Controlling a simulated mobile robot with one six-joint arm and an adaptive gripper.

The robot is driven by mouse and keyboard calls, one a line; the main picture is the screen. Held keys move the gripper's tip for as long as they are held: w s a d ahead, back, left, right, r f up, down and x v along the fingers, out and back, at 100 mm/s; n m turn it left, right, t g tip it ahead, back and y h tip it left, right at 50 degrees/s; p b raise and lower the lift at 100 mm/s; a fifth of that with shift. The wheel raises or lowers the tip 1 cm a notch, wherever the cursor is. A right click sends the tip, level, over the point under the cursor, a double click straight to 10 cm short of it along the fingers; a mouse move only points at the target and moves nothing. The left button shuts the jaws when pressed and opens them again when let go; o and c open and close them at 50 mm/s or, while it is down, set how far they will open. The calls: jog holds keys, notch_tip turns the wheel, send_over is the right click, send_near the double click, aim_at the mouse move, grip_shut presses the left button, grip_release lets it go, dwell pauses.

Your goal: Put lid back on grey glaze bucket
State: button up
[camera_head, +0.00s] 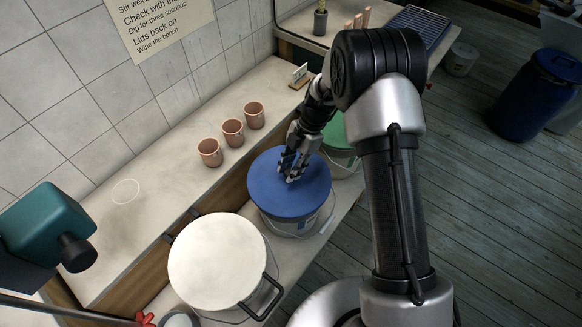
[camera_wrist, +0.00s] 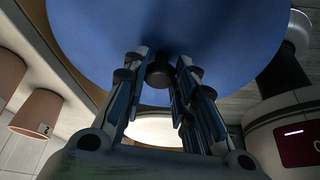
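The blue lid (camera_head: 285,195) lies over a pale bucket (camera_head: 296,227) in the middle of the head view. It looks level; whether it is fully seated or slightly raised cannot be told. My gripper (camera_head: 291,174) is at the middle of this lid, pointing down. In the wrist view, the blue lid (camera_wrist: 240,35) fills the top, with a dark knob (camera_wrist: 160,72) at its centre. My gripper's fingers (camera_wrist: 161,68) stand either side of the knob and appear to touch it. The bucket's inside is hidden.
A white-topped bucket (camera_head: 216,262) stands to the near left, and a green-lidded bucket (camera_head: 337,134) behind right, close to my arm. Three terracotta cups (camera_head: 233,132) line the bench (camera_head: 180,165). A teal device (camera_head: 45,225) is at left.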

jog(key=o, duration=0.6)
jog(key=shift+c, duration=0.2)
jog(key=o, duration=0.5)
jog(key=shift+r, duration=0.1)
jog(key=shift+r+p, duration=1.45)
jog(key=shift+r, duration=2)
jog(key=shift+c, duration=0.5)
grip_shut()
